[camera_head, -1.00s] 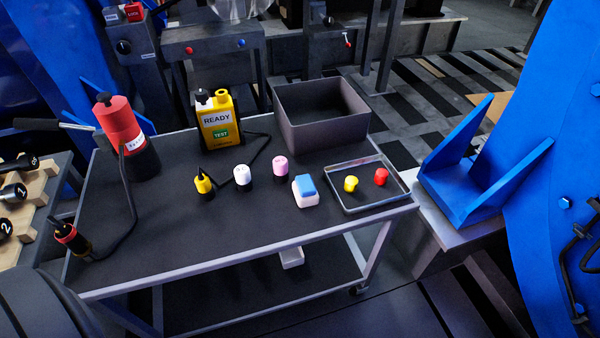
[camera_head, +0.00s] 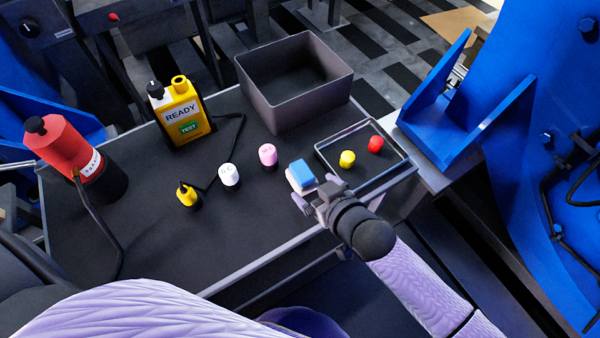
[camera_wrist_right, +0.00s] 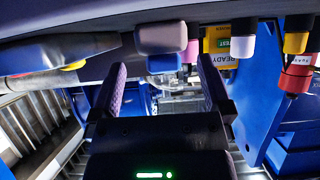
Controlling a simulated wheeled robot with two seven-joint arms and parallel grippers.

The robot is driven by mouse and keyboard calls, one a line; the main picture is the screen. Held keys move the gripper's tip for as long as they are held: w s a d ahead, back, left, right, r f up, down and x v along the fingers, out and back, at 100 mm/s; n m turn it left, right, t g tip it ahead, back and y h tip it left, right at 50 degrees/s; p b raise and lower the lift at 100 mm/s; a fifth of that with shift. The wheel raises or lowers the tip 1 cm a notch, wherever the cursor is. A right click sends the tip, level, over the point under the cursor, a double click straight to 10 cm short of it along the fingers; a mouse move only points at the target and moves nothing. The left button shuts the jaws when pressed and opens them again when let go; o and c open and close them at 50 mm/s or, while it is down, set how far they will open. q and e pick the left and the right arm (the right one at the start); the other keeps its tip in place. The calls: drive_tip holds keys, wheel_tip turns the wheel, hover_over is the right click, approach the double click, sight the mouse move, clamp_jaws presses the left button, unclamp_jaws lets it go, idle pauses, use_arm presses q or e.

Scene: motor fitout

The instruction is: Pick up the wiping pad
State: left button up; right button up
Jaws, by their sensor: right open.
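The wiping pad (camera_head: 301,176) is a small block, blue on top and white below. It lies on the dark cart top, left of the shallow tray. My right gripper (camera_head: 317,193) is at the cart's front edge, close to the pad on its near side, with its fingers apart and nothing held. In the right wrist view, which is upside down, the pad (camera_wrist_right: 162,38) appears ahead of and between the open fingers (camera_wrist_right: 160,75). Whether a finger touches the pad cannot be told. My left gripper is not in view.
The shallow tray (camera_head: 391,168) holds a yellow and a red cap. Pink (camera_head: 268,154), white (camera_head: 229,175) and yellow-black (camera_head: 187,194) pieces stand to the pad's left. Behind are a grey bin (camera_head: 265,100) and a yellow tester (camera_head: 184,113). The cart's front middle is clear.

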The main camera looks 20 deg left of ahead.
sight(309, 184)
drive_tip(key=b+x, duration=0.3)
drive_tip(key=x, duration=0.2)
drive_tip(key=shift+s+f, duration=0.15)
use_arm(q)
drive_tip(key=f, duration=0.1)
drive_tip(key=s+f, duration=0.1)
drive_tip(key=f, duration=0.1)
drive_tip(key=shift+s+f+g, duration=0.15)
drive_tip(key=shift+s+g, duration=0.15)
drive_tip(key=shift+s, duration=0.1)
use_arm(e)
drive_tip(key=shift+r, duration=0.25)
drive_tip(key=shift+c, duration=0.3)
drive_tip(key=c, duration=1.1)
wheel_tip(309, 184, up, 10)
drive_tip(key=p, duration=0.6)
drive_tip(key=shift+f, duration=0.15)
drive_tip(key=shift+r+p, duration=0.25)
drive_tip(key=shift+p, duration=0.05)
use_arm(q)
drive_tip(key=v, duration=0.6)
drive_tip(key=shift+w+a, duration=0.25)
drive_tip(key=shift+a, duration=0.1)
use_arm(e)
drive_tip(key=shift+f, duration=0.1)
